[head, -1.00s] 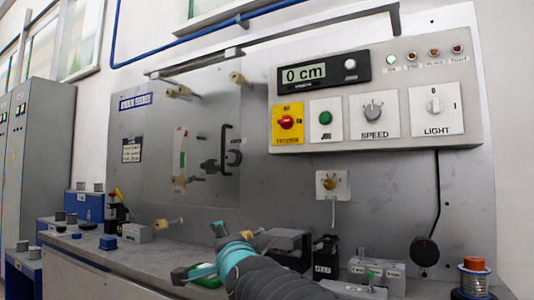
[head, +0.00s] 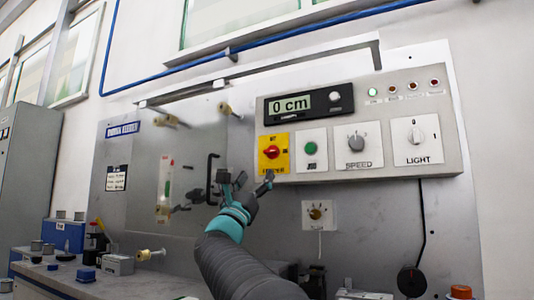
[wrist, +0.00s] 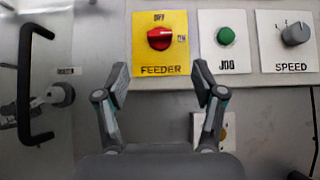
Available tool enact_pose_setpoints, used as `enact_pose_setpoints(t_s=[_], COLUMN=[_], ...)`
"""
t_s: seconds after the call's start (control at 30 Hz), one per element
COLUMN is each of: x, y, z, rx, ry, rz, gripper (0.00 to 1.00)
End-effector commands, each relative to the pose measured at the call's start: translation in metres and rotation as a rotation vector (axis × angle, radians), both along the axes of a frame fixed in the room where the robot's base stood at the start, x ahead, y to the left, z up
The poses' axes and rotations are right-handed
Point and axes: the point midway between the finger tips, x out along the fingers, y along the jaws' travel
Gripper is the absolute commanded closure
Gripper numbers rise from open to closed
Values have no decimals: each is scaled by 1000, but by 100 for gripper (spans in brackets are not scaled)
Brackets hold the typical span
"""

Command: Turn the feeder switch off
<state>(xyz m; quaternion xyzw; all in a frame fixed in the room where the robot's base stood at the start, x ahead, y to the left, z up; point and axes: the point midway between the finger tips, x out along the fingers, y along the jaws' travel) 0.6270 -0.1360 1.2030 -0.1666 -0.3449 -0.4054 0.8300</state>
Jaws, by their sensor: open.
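The feeder switch is a red rotary knob (head: 271,152) on a yellow plate (head: 283,139), at the left end of the control panel. In the wrist view the red knob (wrist: 160,38) shows on its plate, with OFF printed above it, ON at its right and FEEDER below. Its grip bar lies roughly sideways, in line with ON. My gripper (head: 246,180) is open and empty, just below and left of the plate in the head view. In the wrist view my gripper (wrist: 160,78) has its fingers spread below the knob, apart from it.
To the right are the green JOG button (head: 310,149), SPEED knob (head: 356,143) and LIGHT switch (head: 417,137). A display reading 0 cm (head: 291,104) sits above. A small yellow knob box (head: 318,214) is below the panel. A black handle (wrist: 28,85) stands at left.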

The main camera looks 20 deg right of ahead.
Motion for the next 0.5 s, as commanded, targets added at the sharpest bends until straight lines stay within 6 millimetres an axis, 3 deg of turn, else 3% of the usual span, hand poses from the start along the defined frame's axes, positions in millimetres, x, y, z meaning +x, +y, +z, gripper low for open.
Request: enact_pose_setpoints(t_s=[0.2,0.5], x=[19,39], y=[-25,-50], z=[34,66], rx=[-1,-1], ry=[1,2], rz=[-3,-1], gripper=[31,31])
